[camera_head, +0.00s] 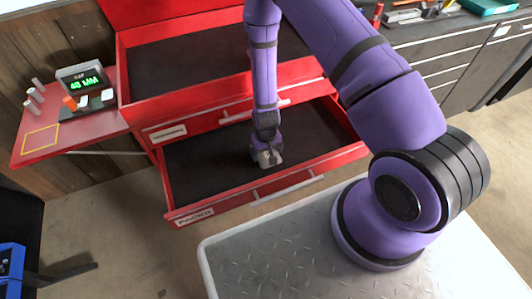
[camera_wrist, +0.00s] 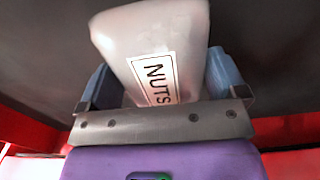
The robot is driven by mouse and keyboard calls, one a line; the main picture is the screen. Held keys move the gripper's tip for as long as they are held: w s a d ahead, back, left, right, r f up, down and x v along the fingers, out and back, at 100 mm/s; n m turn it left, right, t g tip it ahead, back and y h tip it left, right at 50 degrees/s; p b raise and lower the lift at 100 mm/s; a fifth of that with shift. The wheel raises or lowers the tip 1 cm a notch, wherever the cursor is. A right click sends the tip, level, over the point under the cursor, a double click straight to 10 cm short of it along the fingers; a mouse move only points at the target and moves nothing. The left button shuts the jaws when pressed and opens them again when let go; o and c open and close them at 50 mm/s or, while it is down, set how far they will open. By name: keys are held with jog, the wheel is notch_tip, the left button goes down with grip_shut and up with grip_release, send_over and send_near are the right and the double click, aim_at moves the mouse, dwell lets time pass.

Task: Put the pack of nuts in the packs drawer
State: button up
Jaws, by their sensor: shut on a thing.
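The pack of nuts (camera_wrist: 145,40) is a pale grey block with a white "NUTS" label, seen in the wrist view between the two blue-grey fingers. My gripper (camera_wrist: 158,85) is shut on it. In the head view my gripper (camera_head: 268,160) points down inside the open packs drawer (camera_head: 195,213), low over its dark floor. The drawer is red, carries a "PACKS" label at its front left and is pulled out. In the head view the pack shows only as a small pale patch at the fingertips. I cannot tell whether it touches the drawer floor.
An upper red drawer (camera_head: 190,100) stands open above, behind my forearm. A red side shelf (camera_head: 75,125) at left holds a gauge with a green display (camera_head: 85,82) and several small cylinders. The drawer floor around my gripper looks bare. A grey metal plate (camera_head: 290,250) lies in front.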

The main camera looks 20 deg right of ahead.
jog(key=shift+f, duration=0.65)
jog(key=o, duration=0.7)
jog(key=shift+f, duration=0.15)
jog(key=shift+c, duration=0.2)
